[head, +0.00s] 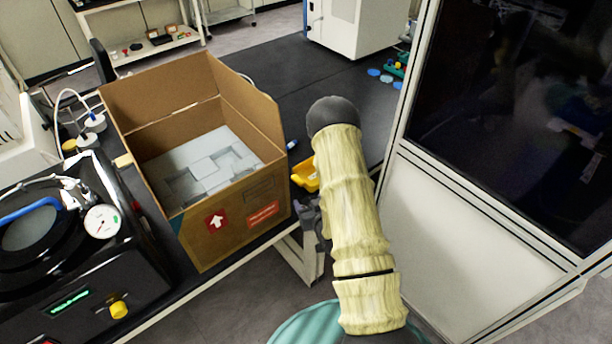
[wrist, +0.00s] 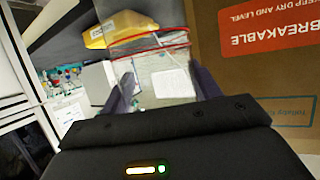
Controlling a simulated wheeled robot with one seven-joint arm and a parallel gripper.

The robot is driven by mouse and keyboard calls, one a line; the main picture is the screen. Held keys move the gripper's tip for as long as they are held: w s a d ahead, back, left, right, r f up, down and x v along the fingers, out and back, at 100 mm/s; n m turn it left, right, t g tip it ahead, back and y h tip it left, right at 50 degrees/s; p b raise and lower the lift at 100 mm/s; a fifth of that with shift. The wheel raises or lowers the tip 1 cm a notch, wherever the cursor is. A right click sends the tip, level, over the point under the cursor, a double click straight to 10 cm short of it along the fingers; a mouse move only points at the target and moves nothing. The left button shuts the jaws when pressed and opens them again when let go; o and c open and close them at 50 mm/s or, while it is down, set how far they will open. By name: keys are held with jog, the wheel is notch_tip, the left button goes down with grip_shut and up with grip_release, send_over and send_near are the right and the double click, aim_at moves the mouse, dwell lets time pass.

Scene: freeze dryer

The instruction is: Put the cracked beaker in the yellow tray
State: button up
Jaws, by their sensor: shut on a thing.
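Cracks are not clear at this size. In the head view my gripper (head: 310,215) shows only partly, beside the box and behind my arm, and the beaker is hidden. The yellow tray (head: 304,176) sits on the dark bench just right of the box, partly covered by my arm. In the wrist view the yellow tray (wrist: 122,26) lies beyond the beaker's rim; I cannot tell whether they touch.
An open cardboard box (head: 245,215) with white packing inside stands on the bench left of my gripper; its wall fills the right of the wrist view. A black machine with a gauge (head: 102,221) is at left. A white-framed cabinet (head: 470,235) stands at right. The bench behind is mostly clear.

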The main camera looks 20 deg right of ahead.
jog(key=shift+a, duration=0.1)
notch_tip(320, 180, down, 13)
jog(key=b, duration=1.2)
jog(key=shift+b, duration=0.4)
